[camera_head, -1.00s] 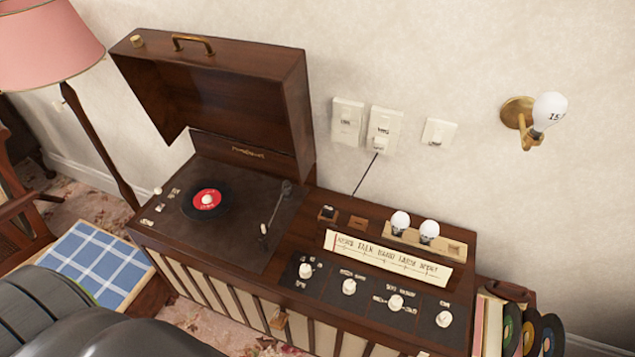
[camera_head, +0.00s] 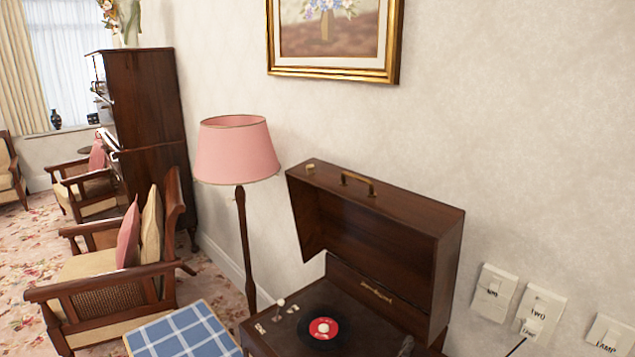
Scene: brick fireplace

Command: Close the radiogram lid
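The radiogram lid (camera_head: 413,216) is dark brown wood and stands open, tilted up at the back of the radiogram against the wall. A brass handle (camera_head: 358,183) is on its upper face, with a small brass knob near its left corner. Below it, the radiogram deck (camera_head: 283,345) shows a black record with a red label (camera_head: 323,328). Neither of my grippers is in view.
A pink floor lamp (camera_head: 238,150) stands just left of the radiogram. A blue checked stool top (camera_head: 182,330) is at the front left. A wooden armchair (camera_head: 110,285) is farther left. Wall switches (camera_head: 541,312) are on the right.

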